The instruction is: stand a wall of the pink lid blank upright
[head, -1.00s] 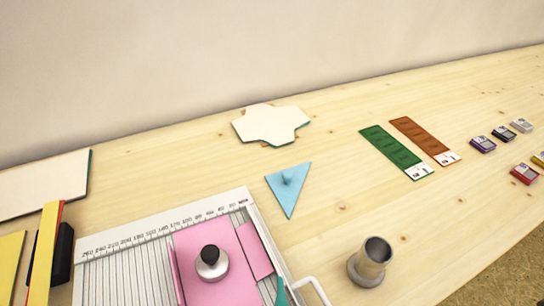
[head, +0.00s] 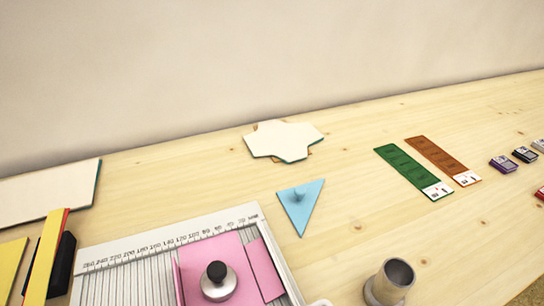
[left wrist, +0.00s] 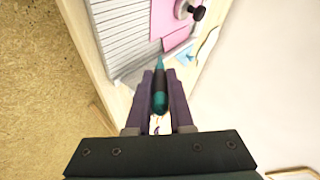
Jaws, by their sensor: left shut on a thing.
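The pink lid blank (head: 212,262) lies on the grooved scoring board (head: 135,268) at the bottom of the head view. A metal weight with a black knob (head: 217,281) stands on its middle. Its right wall (head: 263,268) looks flat or nearly so; a narrow pink strip at its left edge (head: 177,281) looks raised. In the left wrist view my left gripper (left wrist: 160,78) is shut on a teal, dark-bodied pointed tool (left wrist: 160,97). The tip points towards the board (left wrist: 122,35) and the pink blank (left wrist: 165,18), apart from the blank. My right gripper is not in view.
A blue triangle with a knob (head: 300,205) lies right of the board. A grey cup (head: 390,282) stands at the lower right. A white cross-shaped sheet (head: 283,140), green (head: 410,170) and brown (head: 442,160) strips and inkpads (head: 503,163) lie farther back. Bare wood lies between them.

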